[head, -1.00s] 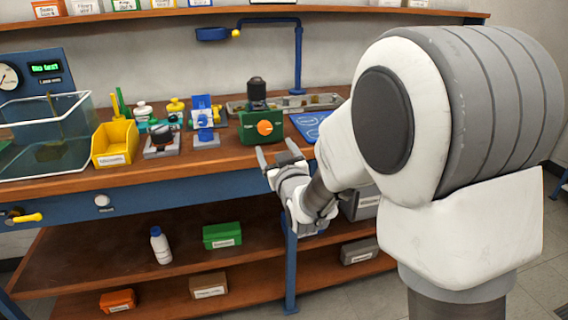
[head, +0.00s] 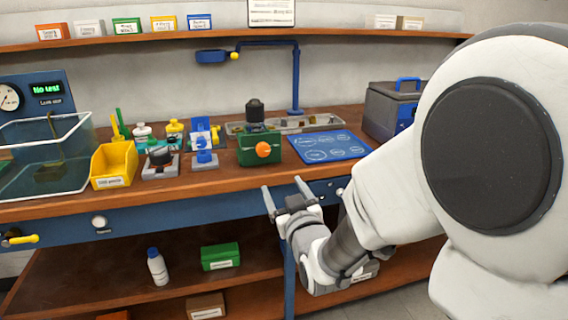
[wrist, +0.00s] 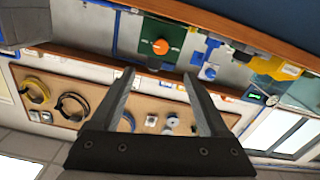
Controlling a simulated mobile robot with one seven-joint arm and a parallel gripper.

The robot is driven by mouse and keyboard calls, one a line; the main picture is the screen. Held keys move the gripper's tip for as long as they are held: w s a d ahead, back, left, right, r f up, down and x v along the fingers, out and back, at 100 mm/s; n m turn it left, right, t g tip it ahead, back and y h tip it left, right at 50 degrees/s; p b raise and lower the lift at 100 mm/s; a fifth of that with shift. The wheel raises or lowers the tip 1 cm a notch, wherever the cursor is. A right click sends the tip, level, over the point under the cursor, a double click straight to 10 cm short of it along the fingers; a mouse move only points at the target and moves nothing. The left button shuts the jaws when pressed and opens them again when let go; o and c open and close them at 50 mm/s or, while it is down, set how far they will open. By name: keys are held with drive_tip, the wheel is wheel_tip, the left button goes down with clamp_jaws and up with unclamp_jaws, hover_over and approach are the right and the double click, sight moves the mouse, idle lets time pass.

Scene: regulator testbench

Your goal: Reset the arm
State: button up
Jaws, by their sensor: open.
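My gripper (head: 287,197) is open and empty in the head view. It hangs in front of the bench's front edge, below and slightly right of the green regulator box (head: 259,148) with its orange knob. In the wrist view my gripper (wrist: 160,90) shows two separated fingers with nothing between them. The green box (wrist: 161,40) with the orange knob appears beyond the fingertips there. My arm fills the right side of the head view.
The workbench (head: 130,196) holds a clear tank (head: 45,160), a yellow bin (head: 114,165), a blue stand (head: 203,145), a blue mat (head: 330,146) and a grey case (head: 392,108). The lower shelf holds a white bottle (head: 157,267) and a green box (head: 220,257).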

drive_tip(key=s+d+m+g+h, duration=0.2)
drive_tip(key=s+d+g, duration=0.25)
drive_tip(key=s, duration=0.45)
drive_tip(key=s+d+r+m+g+h+p, duration=0.1)
drive_tip(key=s+d+g, duration=0.3)
drive_tip(key=s, duration=0.5)
drive_tip(key=s+d+m+g+h, duration=0.25)
drive_tip(key=s+d, duration=0.35)
drive_tip(key=s, duration=0.3)
wheel_tip(320, 180, up, 21)
drive_tip(key=p, duration=2.1)
drive_tip(key=shift+w+g, duration=0.3)
drive_tip(key=shift+w, duration=0.1)
